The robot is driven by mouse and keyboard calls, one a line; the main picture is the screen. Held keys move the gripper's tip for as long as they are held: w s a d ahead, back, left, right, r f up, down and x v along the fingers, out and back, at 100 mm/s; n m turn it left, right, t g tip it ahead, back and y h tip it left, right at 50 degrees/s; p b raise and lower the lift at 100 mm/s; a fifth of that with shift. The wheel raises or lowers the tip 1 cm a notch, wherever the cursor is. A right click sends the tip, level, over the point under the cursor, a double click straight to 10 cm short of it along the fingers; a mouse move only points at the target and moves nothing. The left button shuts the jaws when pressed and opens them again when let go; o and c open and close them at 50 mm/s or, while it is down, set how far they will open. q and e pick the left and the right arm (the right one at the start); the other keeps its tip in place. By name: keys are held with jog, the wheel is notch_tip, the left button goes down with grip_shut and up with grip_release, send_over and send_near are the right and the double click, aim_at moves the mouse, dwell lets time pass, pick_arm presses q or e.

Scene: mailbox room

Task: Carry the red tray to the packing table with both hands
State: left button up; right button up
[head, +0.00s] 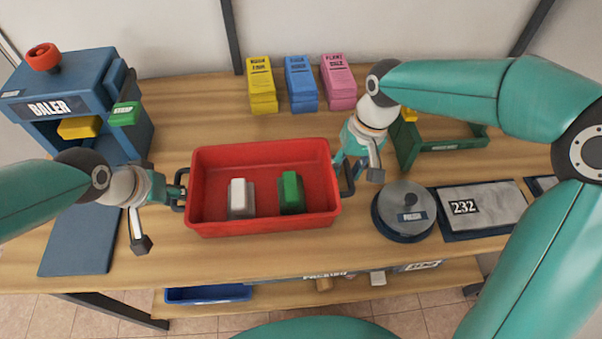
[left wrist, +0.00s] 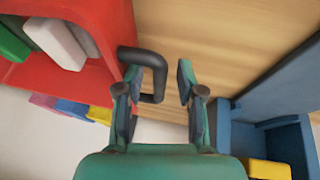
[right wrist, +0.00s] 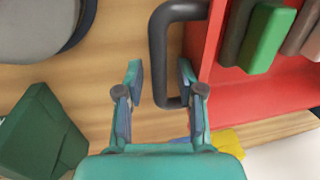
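The red tray (head: 265,222) is level over the wooden table (head: 200,262), whose front edge has a "PACKING" label; it appears to rest on it. Inside are a white block (head: 238,193) and a green block (head: 290,190) on grey bases. My left gripper (head: 178,187) is at the tray's left black handle (left wrist: 150,62); its fingers are apart, one on each side of the bar. My right gripper (head: 346,170) is at the right black handle (right wrist: 160,50); its fingers are also apart, with the bar between them. Gaps show beside both bars.
A blue baler (head: 50,105) stands at the left. A blue tray (head: 208,293) is below.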

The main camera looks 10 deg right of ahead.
jog(key=shift+r, duration=0.35)
pick_arm(q)
jog(key=v, duration=1.1)
pick_arm(e)
notch_tip(320, 180, up, 11)
jog(key=d, duration=0.2)
pick_arm(q)
jog(key=shift+f, duration=0.1)
pick_arm(e)
jog(key=shift+s, duration=0.1)
